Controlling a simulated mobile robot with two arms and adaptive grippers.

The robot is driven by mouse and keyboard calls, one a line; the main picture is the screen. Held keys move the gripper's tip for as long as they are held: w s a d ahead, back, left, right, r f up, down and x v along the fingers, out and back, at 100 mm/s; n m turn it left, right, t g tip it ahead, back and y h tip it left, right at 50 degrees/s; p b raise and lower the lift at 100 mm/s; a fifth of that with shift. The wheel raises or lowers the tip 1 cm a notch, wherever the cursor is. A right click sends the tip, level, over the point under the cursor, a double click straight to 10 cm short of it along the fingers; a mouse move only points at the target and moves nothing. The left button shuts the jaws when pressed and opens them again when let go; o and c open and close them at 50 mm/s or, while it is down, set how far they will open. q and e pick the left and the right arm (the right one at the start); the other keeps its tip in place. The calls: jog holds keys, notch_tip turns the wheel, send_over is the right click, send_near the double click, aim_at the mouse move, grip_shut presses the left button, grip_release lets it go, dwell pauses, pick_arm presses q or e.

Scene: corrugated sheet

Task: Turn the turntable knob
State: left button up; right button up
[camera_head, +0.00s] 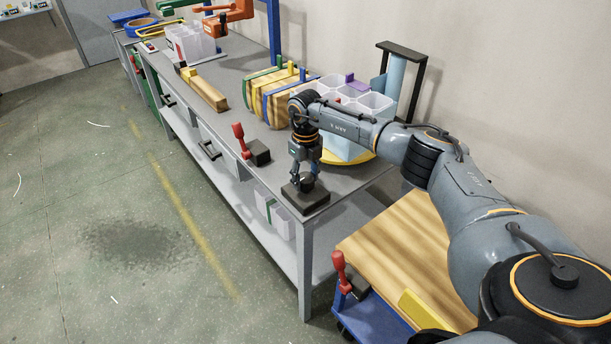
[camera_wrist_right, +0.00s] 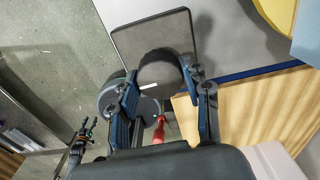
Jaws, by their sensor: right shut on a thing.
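The dark round knob (camera_head: 307,184) sits on a dark square box (camera_head: 305,202) at the near corner of the grey bench. My right gripper (camera_head: 306,178) points down over the box and is shut on the knob. In the right wrist view, the knob (camera_wrist_right: 160,72) lies between the two fingers, with a short white mark on its top. The turntable's yellow disc (camera_head: 358,157) shows behind my right arm, under pale containers (camera_head: 368,103). My arm hides part of them.
A red-handled lever (camera_head: 239,136) stands left of the knob box on the grey bench (camera_head: 205,120). Clamped wooden pieces (camera_head: 270,95) lie farther back. A wooden-topped cart (camera_head: 400,255) with another red lever (camera_head: 340,270) is at the near right. The floor at left is clear.

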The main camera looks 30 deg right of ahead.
aim_at(306, 177)
dwell(0.5)
jog(key=o, duration=1.2)
jog(key=shift+c, duration=0.2)
notch_tip(306, 177, up, 12)
